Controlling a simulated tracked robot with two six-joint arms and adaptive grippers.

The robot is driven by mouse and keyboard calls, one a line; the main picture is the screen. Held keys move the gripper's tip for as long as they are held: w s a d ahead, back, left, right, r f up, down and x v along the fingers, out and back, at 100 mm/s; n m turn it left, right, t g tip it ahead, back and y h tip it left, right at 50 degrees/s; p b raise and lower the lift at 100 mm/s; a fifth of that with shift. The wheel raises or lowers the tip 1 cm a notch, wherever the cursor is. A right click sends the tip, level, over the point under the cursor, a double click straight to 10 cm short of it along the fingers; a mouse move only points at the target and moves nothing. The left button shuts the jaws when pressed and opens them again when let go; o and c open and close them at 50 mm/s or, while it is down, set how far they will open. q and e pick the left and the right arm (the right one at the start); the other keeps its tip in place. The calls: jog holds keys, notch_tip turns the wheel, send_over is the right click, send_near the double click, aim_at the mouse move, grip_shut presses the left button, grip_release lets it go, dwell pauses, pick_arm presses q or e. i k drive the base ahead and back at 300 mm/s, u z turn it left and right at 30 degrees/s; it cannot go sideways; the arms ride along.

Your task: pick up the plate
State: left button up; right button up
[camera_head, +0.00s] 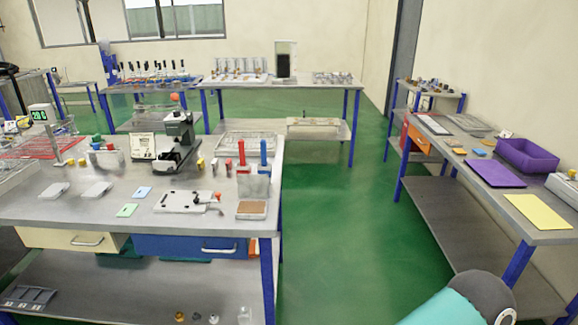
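Several flat pieces could be the plate, and I cannot tell which one is meant. A white plate (186,201) with small fittings on it lies near the front of the left workbench. Two small light grey plates (97,189) lie farther left on the same bench. A flat purple sheet (495,173) and a yellow sheet (538,211) lie on the right bench. Neither of my grippers shows; only a teal and dark grey link of my arm is at the bottom right, away from all of these.
The left workbench (110,213) also carries a microscope-like device (176,140), red and blue uprights and small coloured cards. A purple bin (527,154) stands on the right bench. Green floor (350,230) is clear between the benches. Another table stands at the back.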

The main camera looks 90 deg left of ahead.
aim_at(53, 191)
jog(key=z, duration=0.3)
jog(key=i, duration=0.55)
jog(key=u, duration=2.3)
jog(key=i, duration=0.3)
jog(key=u, duration=2.35)
jog(key=k, duration=0.3)
jog(key=u, duration=0.45)
jog(key=i, duration=1.35)
jog(key=z, duration=0.5)
